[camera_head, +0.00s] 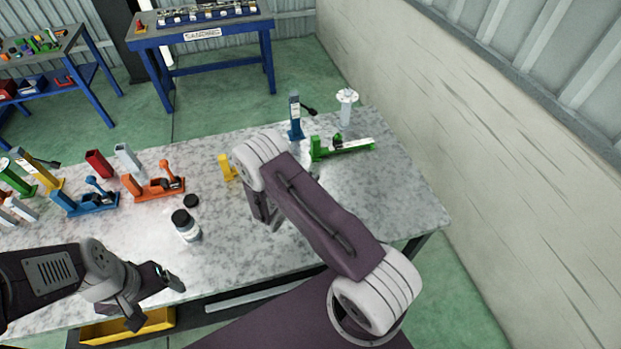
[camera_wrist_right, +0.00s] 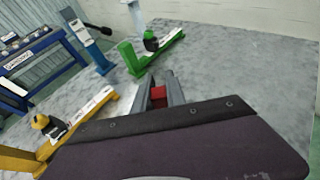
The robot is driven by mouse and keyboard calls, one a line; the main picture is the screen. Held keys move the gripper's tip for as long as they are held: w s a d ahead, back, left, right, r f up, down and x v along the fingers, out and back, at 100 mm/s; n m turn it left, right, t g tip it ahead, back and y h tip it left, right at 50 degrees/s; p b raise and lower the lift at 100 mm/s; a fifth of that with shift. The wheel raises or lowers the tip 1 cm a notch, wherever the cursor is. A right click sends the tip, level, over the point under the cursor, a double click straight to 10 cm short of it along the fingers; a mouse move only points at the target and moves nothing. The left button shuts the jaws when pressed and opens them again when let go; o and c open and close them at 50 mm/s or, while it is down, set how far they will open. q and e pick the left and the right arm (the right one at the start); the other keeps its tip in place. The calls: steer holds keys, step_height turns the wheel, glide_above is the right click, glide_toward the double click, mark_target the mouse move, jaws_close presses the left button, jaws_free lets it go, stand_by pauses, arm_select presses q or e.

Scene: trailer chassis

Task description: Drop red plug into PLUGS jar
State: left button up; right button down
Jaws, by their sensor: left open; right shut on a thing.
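A small jar (camera_head: 188,232) with a dark top and a pale label stands on the workbench left of centre in the head view. Its label is too small to read. A black round cap-like piece (camera_head: 191,201) lies just behind it. My right gripper (camera_wrist_right: 159,92) is shut on a small red piece (camera_wrist_right: 158,94), the red plug, shown between its fingers in the right wrist view. In the head view my right arm mostly hides that gripper and the plug, right of the jar. My left gripper (camera_head: 156,301) is open and empty, in front of the jar.
Green (camera_head: 343,148), yellow (camera_head: 227,167), orange (camera_head: 153,189) and blue (camera_head: 86,203) tool-like pieces stand on the workbench (camera_head: 400,200). A blue upright piece (camera_head: 295,115) stands at the back. A yellow bin (camera_head: 125,328) is below the front edge. The bench's right part is clear.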

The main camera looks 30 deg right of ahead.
steer(key=c, duration=1.3)
jaws_free()
steer(key=shift+r, duration=0.1)
step_height(320, 180, up, 7)
steer(key=p, duration=0.5)
